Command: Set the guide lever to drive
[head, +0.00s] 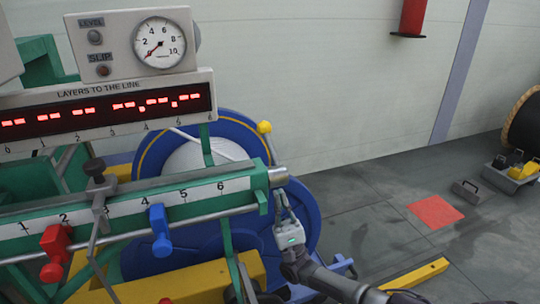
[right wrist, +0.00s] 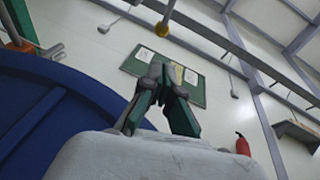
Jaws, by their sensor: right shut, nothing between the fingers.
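The guide lever appears to be the short lever with a yellow knob (head: 264,127) at the right end of the green scale rail. Its rod rises from near a silver shaft end (head: 278,176) and leans slightly left. I see no drive marking. My right gripper (head: 282,194) is shut and empty, just below the shaft end and well under the knob, pointing up. My left gripper is not in view.
The green rail (head: 130,212) carries red (head: 55,241) and blue (head: 158,229) stops. A blue reel (head: 305,220) stands close behind my right gripper. A gauge panel (head: 135,45) and red display (head: 105,109) are upper left. Floor at right holds a red patch (head: 435,212) and yellow bar (head: 415,274).

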